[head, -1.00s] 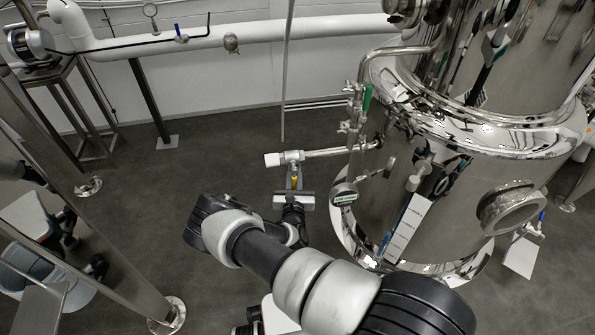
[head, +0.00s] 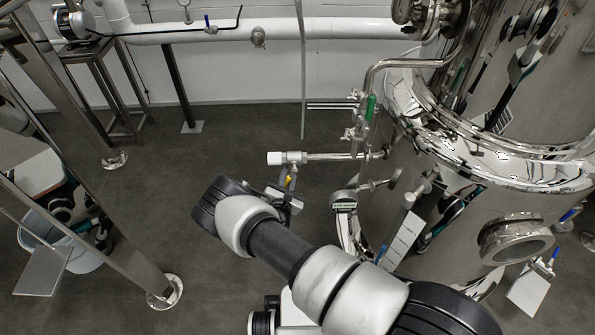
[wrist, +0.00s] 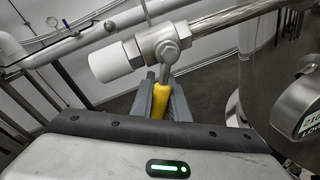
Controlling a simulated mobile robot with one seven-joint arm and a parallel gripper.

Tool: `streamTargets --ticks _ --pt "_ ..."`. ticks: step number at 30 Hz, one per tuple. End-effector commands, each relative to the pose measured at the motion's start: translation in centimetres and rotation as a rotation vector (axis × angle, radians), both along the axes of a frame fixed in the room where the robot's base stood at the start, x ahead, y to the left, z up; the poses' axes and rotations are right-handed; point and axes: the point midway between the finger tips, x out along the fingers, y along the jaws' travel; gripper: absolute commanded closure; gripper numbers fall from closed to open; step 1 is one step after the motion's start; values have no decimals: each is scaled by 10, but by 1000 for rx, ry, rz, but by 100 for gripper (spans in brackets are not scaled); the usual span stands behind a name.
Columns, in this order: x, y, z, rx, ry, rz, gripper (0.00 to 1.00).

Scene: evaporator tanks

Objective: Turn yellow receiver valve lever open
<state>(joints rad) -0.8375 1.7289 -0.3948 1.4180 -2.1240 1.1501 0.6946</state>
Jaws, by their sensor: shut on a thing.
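The yellow valve lever (wrist: 160,100) hangs down from a steel valve body (wrist: 166,45) in the wrist view. The valve has a white cap on its left end, and a pipe runs from it to the right. My gripper (wrist: 161,98) is shut on the lever, with one grey finger on each side of it. In the head view the lever (head: 290,181) shows as a small yellow spot below the valve (head: 291,158). My arm hides part of my gripper there. The lever's lower end is hidden by the gripper body in the wrist view.
The large steel tank (head: 450,215) stands just right of the valve, with a green-handled valve (head: 370,107) on its side pipe. A steel post (head: 110,235) stands at the left. The floor between post and tank is mostly clear.

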Motion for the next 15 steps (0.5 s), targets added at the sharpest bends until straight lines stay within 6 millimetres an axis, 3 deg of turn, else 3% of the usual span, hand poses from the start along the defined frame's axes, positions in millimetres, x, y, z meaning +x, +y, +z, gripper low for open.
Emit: streamTargets --ticks 15 --pt "-2 12 3 171 3 0 100"
